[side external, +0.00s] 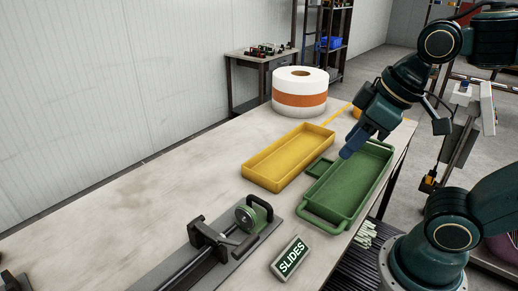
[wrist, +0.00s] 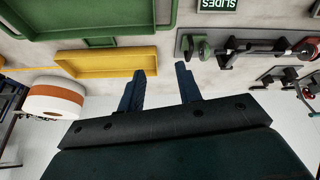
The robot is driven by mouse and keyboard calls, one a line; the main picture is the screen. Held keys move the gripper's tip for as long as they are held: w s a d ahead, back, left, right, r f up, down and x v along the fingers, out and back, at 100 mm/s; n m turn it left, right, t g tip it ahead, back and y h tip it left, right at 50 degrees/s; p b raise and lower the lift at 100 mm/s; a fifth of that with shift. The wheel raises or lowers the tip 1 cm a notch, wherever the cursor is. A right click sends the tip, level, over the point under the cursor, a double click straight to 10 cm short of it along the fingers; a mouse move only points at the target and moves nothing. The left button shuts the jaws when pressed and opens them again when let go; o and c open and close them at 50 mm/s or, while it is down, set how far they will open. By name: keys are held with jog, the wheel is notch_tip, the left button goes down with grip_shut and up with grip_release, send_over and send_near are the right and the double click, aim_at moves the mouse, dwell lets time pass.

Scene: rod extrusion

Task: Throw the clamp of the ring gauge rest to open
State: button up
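The ring gauge rest is a dark grey fixture (side external: 222,250) on a long base plate at the front of the table. It has a round green ring-shaped part (side external: 254,214) and a black clamp block with a handle (side external: 205,236) beside it. I cannot tell how the clamp's lever is set. In the wrist view the green part (wrist: 196,46) and black clamp (wrist: 232,46) lie at the upper right, away from my fingers. My gripper (side external: 355,143) is above the green tray's far end, well behind the fixture. Its blue fingers (wrist: 160,90) are apart with nothing between them.
A green tray (side external: 315,207) and a yellow tray (side external: 262,182) lie between my gripper and the fixture. A white and orange roll (side external: 300,98) stands at the back.

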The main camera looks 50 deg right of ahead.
jog(key=w+a+r+n+g, duration=0.2)
jog(key=w+a+n, duration=0.2)
jog(key=a+n, duration=0.5)
jog(key=n, duration=0.7)
send_over(256, 234)
jog(key=s, duration=0.3)
jog(key=shift+w+f+g, duration=0.15)
jog(key=shift+f+g, duration=0.25)
jog(key=shift+f, duration=0.05)
jog(key=x, duration=1.4)
jog(key=shift+d, duration=0.15)
jog(key=shift+r, duration=0.1)
grip_shut()
